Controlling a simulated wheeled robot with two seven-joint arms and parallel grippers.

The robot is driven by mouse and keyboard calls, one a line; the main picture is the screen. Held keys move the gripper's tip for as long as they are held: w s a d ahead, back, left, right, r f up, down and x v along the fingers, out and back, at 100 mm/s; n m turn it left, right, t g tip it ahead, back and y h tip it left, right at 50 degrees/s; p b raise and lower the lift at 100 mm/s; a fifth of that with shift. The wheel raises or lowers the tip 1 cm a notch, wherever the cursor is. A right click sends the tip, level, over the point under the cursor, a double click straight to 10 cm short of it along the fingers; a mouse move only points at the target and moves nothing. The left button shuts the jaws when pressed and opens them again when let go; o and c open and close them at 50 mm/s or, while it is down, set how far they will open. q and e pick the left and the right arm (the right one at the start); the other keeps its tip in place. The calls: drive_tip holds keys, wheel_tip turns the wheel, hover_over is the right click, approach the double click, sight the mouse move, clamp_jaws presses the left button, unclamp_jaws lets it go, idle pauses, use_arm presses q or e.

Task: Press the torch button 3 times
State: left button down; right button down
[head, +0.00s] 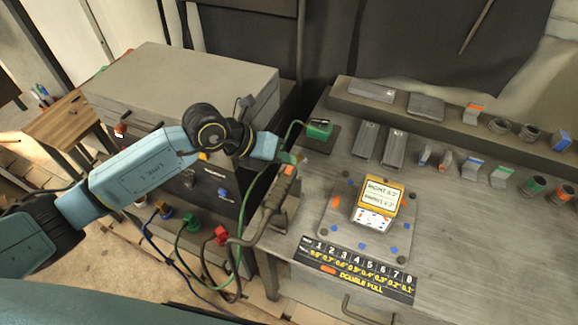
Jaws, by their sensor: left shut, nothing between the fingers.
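The torch (272,203) is a dark bent handle with a curved neck at the left edge of the metal bench. A small orange patch (289,170) near its upper end looks like its button. My left gripper (298,159) is shut and empty, just above the torch's upper end. Its fingertips are close to the orange patch; I cannot tell whether they touch it. My left arm comes in from the left over the grey machine. My right gripper is not in view.
A green block (319,129) with a green cable sits behind the gripper. A yellow-framed display (380,194) stands on a plate (338,226) to the right. A numbered strip (357,269) lies at the front edge. The grey machine (180,85) stands left, with coloured plugs and hanging cables below.

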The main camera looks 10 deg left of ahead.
sight(285, 171)
use_arm(q)
wheel_tip(285, 171, up, 5)
drive_tip(key=p, duration=0.3)
drive_tip(key=shift+f, duration=0.15)
idle(2.3)
